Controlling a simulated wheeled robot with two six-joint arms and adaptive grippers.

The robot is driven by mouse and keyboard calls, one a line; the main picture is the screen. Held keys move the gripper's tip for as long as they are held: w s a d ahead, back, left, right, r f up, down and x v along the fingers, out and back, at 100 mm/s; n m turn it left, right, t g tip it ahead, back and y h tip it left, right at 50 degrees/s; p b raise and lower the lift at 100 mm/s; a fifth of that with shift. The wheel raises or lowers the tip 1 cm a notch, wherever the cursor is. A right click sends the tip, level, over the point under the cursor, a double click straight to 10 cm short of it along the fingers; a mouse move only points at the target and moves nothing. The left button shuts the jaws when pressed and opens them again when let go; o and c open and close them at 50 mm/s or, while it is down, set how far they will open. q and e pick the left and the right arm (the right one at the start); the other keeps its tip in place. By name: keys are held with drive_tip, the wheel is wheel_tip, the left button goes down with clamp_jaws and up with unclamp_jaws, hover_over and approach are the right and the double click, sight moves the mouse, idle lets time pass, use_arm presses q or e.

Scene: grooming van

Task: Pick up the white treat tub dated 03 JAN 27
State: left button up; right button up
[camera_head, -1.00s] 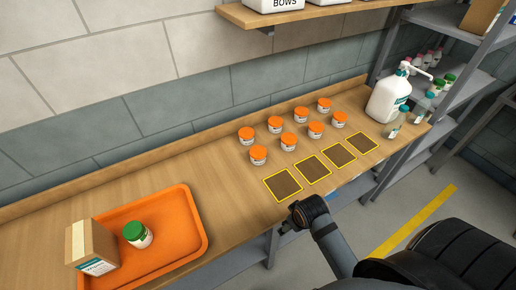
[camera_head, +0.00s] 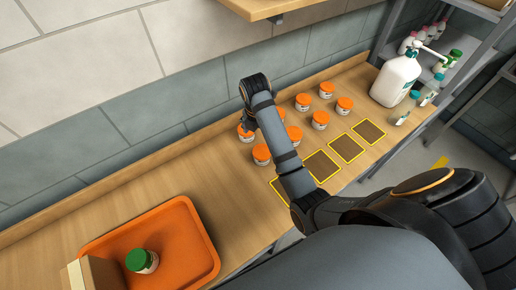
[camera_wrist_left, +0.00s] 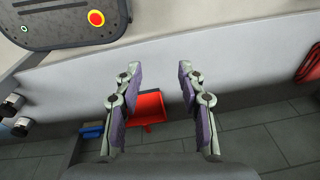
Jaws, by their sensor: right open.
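Several white treat tubs with orange lids stand in two rows on the wooden bench; their dates are too small to read. My right gripper (camera_head: 247,122) is at the back-left tub (camera_head: 245,134), pointing down just over its lid. It is open; whether its fingers touch or straddle the tub cannot be told. A front-left tub (camera_head: 261,155) stands next to it, and my right arm partly covers tubs behind it. My left gripper (camera_wrist_left: 155,90) is open and empty in the left wrist view, away from the bench.
An orange tray (camera_head: 195,235) with a green-lidded jar (camera_head: 142,261) and a cardboard box (camera_head: 98,272) is at lower left. Yellow-edged dark squares (camera_head: 347,148) lie along the bench front. A white pump bottle (camera_head: 396,82) stands right. A wall shelf (camera_head: 262,10) overhangs above.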

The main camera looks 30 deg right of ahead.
sight(262, 151)
drive_tip(key=f, duration=0.1)
drive_tip(key=s+f, duration=0.1)
drive_tip(key=f, duration=0.1)
drive_tip(key=shift+d, duration=0.2)
drive_tip(key=shift+w+d+f, duration=0.1)
drive_tip(key=shift+w+f, duration=0.1)
drive_tip(key=shift+f, duration=0.3)
drive_tip(key=shift+w+f, duration=0.2)
drive_tip(key=shift+f, duration=0.3)
drive_tip(key=shift+s+f+p, duration=0.2)
drive_tip(key=shift+f+p, duration=0.45)
drive_tip(key=shift+f, duration=0.15)
wheel_tip(262, 151, down, 3)
drive_tip(key=shift+r+p, duration=0.1)
drive_tip(key=shift+p, duration=0.2)
drive_tip(key=shift+w+d+f, duration=0.1)
drive_tip(key=shift+w+f, duration=0.05)
drive_tip(key=shift+f, duration=0.35)
use_arm(q)
drive_tip(key=shift+s+a+r, duration=0.1)
drive_tip(key=shift+s+r, duration=0.8)
drive_tip(key=shift+s, duration=0.3)
use_arm(e)
drive_tip(key=c, duration=1.3)
